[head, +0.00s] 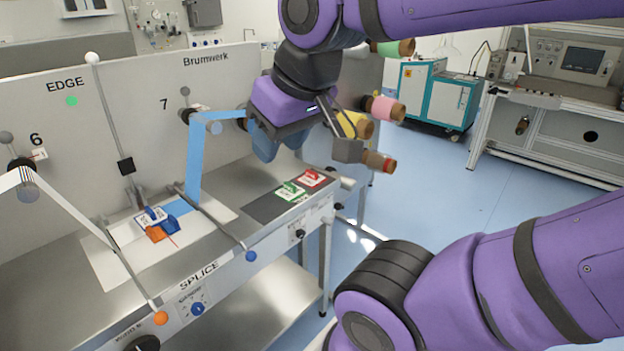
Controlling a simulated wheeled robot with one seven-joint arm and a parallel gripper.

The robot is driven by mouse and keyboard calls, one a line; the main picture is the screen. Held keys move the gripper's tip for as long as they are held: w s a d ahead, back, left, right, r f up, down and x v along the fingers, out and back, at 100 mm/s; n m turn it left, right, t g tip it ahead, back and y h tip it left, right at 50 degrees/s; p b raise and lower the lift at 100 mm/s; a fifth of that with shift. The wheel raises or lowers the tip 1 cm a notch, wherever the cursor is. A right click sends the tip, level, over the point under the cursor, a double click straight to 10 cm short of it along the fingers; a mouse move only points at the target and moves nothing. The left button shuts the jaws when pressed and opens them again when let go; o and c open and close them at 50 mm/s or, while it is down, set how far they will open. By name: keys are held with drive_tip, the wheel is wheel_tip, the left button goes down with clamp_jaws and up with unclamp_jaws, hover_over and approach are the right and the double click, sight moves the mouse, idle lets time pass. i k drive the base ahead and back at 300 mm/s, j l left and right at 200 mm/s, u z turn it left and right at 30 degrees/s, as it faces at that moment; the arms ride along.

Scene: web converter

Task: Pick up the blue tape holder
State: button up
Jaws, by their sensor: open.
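The blue tape holder (153,214) is a small blue piece with a white label. It lies on the light plate of the steel splice table, at the left in the head view. An orange piece (160,233) lies against its near side, and the two partly overlap. My gripper (280,148) is raised above the table's far right part, to the right of the holder and well apart from it. Its bluish fingers point down and are open. I see nothing held between them.
A blue web (195,165) runs down to the table between holder and gripper. Rods with blue (251,256) and orange (160,318) knobs cross the table. Green (290,190) and red (310,177) labelled pieces lie on a dark mat. Yellow (356,124) and pink (384,108) rolls stick out behind the gripper.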

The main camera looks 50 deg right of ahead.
sight(151, 217)
drive_tip(key=i, duration=0.9)
